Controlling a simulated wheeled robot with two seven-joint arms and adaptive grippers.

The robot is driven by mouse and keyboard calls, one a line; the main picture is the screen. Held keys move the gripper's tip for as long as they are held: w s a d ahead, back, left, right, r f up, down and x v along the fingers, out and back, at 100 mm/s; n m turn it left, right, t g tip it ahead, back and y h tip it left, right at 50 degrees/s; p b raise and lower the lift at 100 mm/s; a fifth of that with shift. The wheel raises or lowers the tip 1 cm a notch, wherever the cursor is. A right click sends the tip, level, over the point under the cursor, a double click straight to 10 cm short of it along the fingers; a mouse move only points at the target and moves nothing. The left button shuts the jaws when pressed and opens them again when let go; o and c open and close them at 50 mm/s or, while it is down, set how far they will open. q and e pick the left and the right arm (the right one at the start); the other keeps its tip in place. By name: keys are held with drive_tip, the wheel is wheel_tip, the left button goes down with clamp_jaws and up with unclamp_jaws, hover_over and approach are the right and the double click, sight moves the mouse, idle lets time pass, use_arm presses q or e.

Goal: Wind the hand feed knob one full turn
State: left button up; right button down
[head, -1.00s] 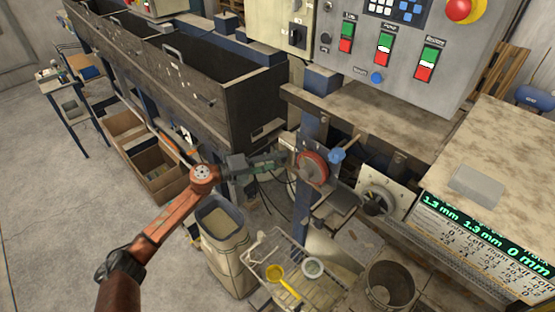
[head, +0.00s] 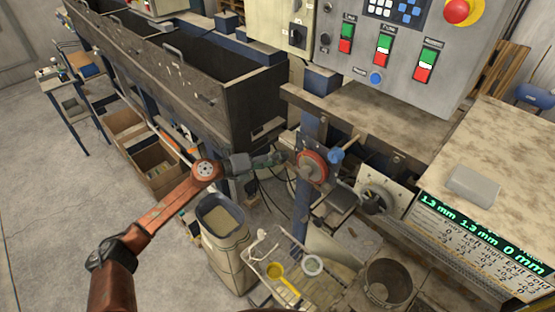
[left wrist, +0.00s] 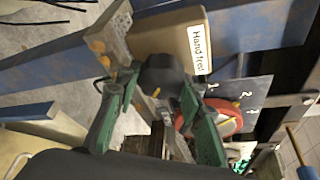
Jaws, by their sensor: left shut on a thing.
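The hand feed knob (left wrist: 162,72) is a dark, rounded knob beside a tan block with a "Hand feed" label (left wrist: 198,48) in the left wrist view. My left gripper (left wrist: 158,88) has its two green fingers on either side of the knob and is shut on it. In the head view my left gripper (head: 272,159) reaches in from the left, just left of the red wheel (head: 313,167). The knob is too small and covered to make out there. My right gripper is not in view.
The red wheel (left wrist: 222,118) also shows close to the fingers in the left wrist view. A blue knob (head: 336,156) sits right of it. A dark trough (head: 235,100) stands behind.

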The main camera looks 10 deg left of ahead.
use_arm(q)
drive_tip(key=o, duration=1.2)
drive_tip(key=shift+c, duration=0.2)
drive_tip(key=v, duration=1.2)
